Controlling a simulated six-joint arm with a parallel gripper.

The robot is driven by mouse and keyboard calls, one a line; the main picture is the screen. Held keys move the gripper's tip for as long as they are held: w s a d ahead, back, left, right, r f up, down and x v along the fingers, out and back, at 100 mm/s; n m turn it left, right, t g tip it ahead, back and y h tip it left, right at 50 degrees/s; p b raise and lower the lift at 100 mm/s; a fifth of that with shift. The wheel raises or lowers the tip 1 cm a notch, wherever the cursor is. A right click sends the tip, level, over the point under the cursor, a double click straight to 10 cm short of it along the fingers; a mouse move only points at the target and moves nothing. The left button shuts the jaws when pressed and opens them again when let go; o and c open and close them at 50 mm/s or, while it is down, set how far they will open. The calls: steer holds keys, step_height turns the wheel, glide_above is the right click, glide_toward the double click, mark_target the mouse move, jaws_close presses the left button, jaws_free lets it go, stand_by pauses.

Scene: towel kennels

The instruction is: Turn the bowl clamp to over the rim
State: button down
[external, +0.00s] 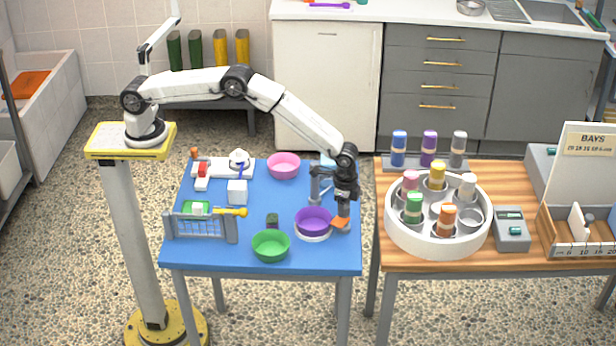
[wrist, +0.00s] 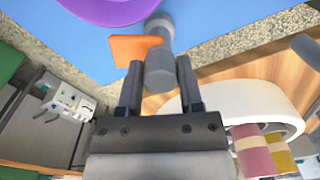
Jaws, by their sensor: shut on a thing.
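The bowl clamp shows an orange arm (external: 341,223) at the right side of the purple bowl (external: 313,220), which sits on a white round base (external: 312,238). In the wrist view the clamp's grey post (wrist: 160,65) stands between the fingers of my gripper (wrist: 158,80). The orange arm (wrist: 133,47) points left from the post, and the purple bowl (wrist: 105,10) lies just beyond it. The arm appears beside the rim there, not across it. My gripper (external: 344,203) points down and is shut on the post. The post is mostly hidden in the external view.
A grey stand (external: 317,186) rises close behind the purple bowl. A green bowl (external: 270,246) and a pink bowl (external: 284,165) also rest on the blue table (external: 262,190). A white round carousel (external: 438,252) with several capped bottles stands on the wooden table to the right.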

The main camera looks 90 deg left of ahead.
steer(key=m, duration=0.6)
steer(key=shift+m, duration=0.3)
steer(key=m, duration=0.5)
steer(key=shift+m, duration=0.3)
steer(key=shift+c, duration=1.2)
jaws_free()
steer(key=shift+w+a+r, duration=0.1)
steer(key=shift+r, duration=0.05)
steer(key=shift+r, duration=3.75)
